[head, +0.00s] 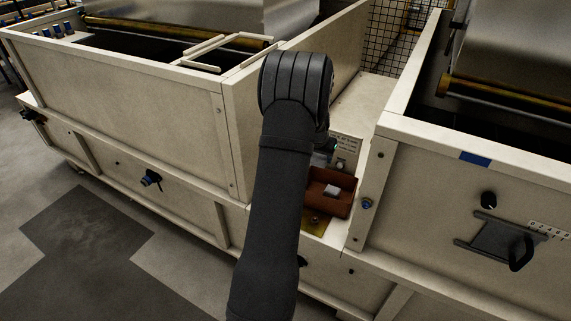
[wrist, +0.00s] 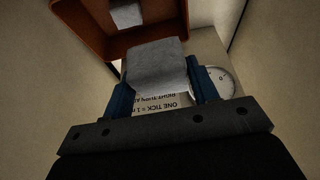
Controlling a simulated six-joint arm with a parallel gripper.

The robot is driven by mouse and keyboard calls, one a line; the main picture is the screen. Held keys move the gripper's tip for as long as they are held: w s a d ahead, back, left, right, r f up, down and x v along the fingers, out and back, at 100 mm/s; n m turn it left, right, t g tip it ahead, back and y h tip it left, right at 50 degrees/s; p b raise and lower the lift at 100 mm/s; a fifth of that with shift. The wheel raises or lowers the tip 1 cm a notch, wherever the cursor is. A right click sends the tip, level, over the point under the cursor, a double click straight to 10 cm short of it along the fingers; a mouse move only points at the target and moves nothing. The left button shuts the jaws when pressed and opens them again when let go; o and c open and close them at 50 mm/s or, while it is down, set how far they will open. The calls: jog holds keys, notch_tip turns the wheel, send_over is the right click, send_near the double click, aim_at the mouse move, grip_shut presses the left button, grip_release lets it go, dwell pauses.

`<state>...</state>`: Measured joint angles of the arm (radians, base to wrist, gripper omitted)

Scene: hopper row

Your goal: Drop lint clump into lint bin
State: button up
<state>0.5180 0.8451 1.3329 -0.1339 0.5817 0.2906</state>
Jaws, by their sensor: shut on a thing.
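A grey, block-like lint clump (wrist: 156,66) is held between the blue fingers of my gripper (wrist: 161,85) in the wrist view. The reddish-brown lint bin (wrist: 108,47) is just beyond it at the top of that view, and the clump's far end overlaps the bin's near edge in the picture. Whether they touch I cannot tell. Another pale clump (wrist: 126,15) lies inside the bin. In the head view the open-topped lint bin (head: 340,208) sits in the gap between two machines with a pale clump (head: 333,190) in it. My arm mostly hides my gripper there.
A cream hopper (head: 150,105) stands to the left and another (head: 470,175) to the right, walling in the narrow gap. A round dial (wrist: 222,82) and a printed label (wrist: 165,100) are below the held clump. A light frame (head: 225,45) lies across the left hopper.

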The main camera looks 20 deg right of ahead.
jog(key=s+d+m, duration=0.1)
jog(key=s+d, duration=0.1)
jog(key=d, duration=0.4)
jog(key=shift+h, duration=0.3)
notch_tip(320, 180, down, 6)
jog(key=shift+w+d+r, duration=0.1)
jog(key=shift+w, duration=0.05)
jog(key=o, duration=1)
jog(key=shift+o, duration=0.2)
jog(key=v, duration=1.7)
jog(key=shift+w+r, duration=0.2)
jog(key=shift+r, duration=0.1)
